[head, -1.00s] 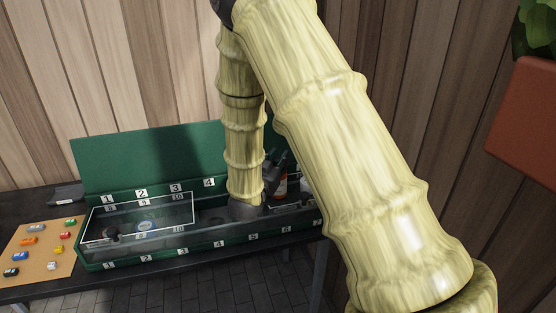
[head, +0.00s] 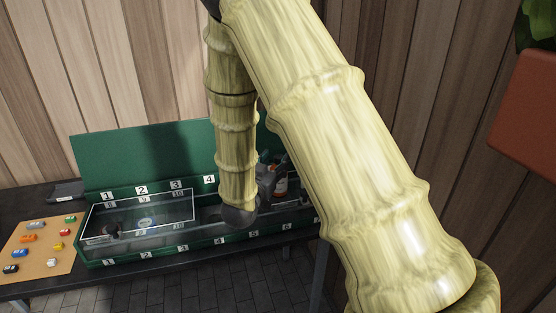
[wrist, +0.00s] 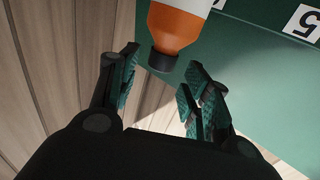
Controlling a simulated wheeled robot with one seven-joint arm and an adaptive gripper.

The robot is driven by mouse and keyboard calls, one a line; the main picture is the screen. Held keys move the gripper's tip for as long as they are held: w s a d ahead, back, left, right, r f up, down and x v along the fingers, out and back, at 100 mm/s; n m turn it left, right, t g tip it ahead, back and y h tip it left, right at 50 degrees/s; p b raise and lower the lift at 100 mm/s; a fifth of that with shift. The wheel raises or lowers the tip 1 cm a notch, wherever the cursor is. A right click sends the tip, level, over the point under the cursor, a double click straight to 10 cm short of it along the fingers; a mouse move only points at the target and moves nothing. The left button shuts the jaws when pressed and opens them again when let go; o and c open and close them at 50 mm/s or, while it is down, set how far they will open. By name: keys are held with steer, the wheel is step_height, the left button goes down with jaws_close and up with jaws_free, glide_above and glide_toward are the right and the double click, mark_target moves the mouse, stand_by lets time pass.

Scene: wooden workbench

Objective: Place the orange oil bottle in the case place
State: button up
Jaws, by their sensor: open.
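The orange oil bottle (head: 281,184), with a white label, stands at the right part of the green case, just right of my gripper (head: 268,175). In the wrist view the bottle (wrist: 178,25) shows its orange body and black cap, with the cap towards my gripper. My gripper (wrist: 165,66) is open, its fingers on either side of the cap's end, with no clear contact. The open green case (head: 150,255) has numbered places along its front and lid. My arm hides part of its middle and right.
A clear framed panel (head: 185,206) covers the case's left part. Small coloured items, such as an orange one (head: 28,238), lie on a tan board (head: 62,266) at the left. A dark object (head: 65,191) lies behind it. A reddish planter (head: 525,120) is at right.

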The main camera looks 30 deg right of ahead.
steer(key=b+v, duration=0.1)
steer(key=v, duration=0.7)
steer(key=shift+a, duration=0.15)
